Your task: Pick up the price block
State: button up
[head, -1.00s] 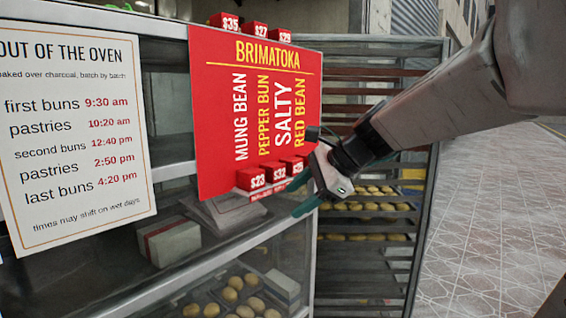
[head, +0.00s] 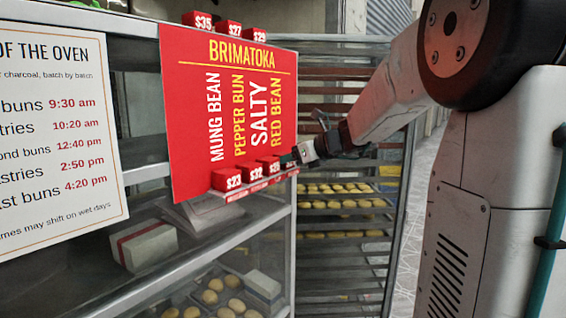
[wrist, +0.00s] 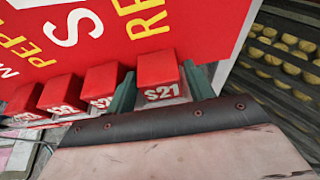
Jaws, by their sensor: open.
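Red price blocks stand in a row on a small ledge at the foot of the red menu board (head: 190,130). In the head view I see the $23 block (head: 227,180), the $32 block (head: 249,173) and a third block (head: 270,164) to their right. In the wrist view a block marked $21 (wrist: 152,74) stands at the row's right end. My gripper (wrist: 162,86) is open, with one green finger on either side of the $21 block; I cannot tell if they touch it. In the head view my gripper (head: 292,158) is at the row's right end, mostly hiding that block.
More price blocks (head: 232,28) stand along the board's top edge. Glass-fronted shelves (head: 150,260) with boxes and buns lie below and behind the board. A metal rack (head: 345,235) with trays of buns stands close to the right of my gripper.

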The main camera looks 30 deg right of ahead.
jog(key=shift+w+a+f, duration=0.1)
jog(key=shift+w, duration=0.15)
jog(key=shift+s, duration=0.1)
jog(key=c, duration=0.8)
jog(key=shift+o, duration=0.2)
